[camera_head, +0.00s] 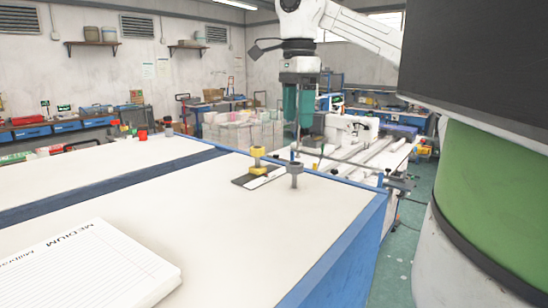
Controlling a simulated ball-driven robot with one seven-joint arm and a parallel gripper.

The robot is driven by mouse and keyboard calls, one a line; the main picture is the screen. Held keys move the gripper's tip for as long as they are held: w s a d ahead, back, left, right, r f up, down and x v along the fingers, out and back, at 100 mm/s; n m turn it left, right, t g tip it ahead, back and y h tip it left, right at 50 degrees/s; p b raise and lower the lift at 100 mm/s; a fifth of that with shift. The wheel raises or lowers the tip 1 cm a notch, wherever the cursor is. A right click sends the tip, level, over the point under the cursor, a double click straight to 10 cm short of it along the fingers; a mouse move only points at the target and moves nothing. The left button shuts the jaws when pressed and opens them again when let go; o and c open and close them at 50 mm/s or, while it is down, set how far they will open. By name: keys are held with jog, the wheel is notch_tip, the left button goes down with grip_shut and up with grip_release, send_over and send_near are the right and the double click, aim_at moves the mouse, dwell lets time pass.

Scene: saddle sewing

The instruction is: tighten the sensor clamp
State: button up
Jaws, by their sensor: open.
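A small fixture stands near the far right corner of the white table (190,215). It has a yellow knobbed piece (257,168) on a dark flat plate (243,181), with a light strip beside it. A grey knobbed post (295,174) stands just right of the plate. I cannot tell for certain which of these is the sensor clamp. My gripper (298,124), with green fingers, hangs pointing down, open, above and behind the grey post in the picture. It appears apart from the fixture. Nothing shows between its fingers.
A lined white pad (88,268) marked MEDIUM lies at the table's near left. A dark blue strip (110,187) crosses the table. Red and dark small items (143,134) stand at the far edge. A white sewing machine (350,128) is behind. Mid-table is clear.

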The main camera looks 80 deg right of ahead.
aim_at(295, 164)
notch_tip(295, 164, down, 11)
jog(key=shift+w+r+p, duration=0.1)
jog(key=shift+r+p, duration=0.05)
jog(key=shift+p, duration=0.5)
jog(key=shift+c, duration=0.2)
jog(key=c, duration=1)
